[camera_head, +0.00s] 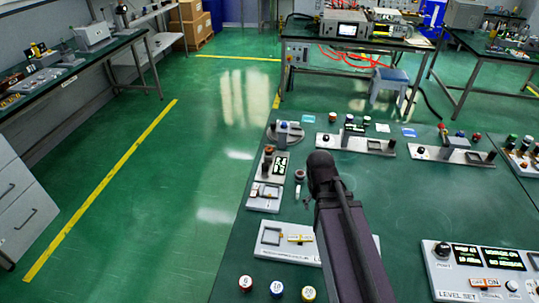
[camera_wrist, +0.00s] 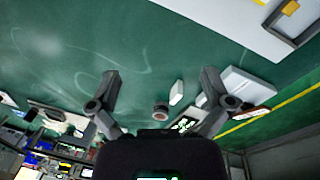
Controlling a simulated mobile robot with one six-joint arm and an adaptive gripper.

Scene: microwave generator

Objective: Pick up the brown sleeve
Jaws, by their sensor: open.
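A small round brown piece, which looks like the brown sleeve (camera_head: 299,174), stands on the green table just left of my arm's dark end in the head view. In the wrist view it appears as a short dark cylinder with a reddish-brown ring top (camera_wrist: 160,113), between the two fingers in the picture. My gripper (camera_wrist: 161,75) is open, its fingers spread wide with nothing between the tips. It is above the table and apart from the sleeve. In the head view the fingers are hidden behind my arm.
A small white piece (camera_wrist: 177,92) lies beside the sleeve. A device with a lit display (camera_head: 280,165) and a grey-white frame block (camera_head: 264,198) stand left of it. A larger white plate (camera_head: 290,250) lies nearer. Several coloured knobs stand at the table's front edge.

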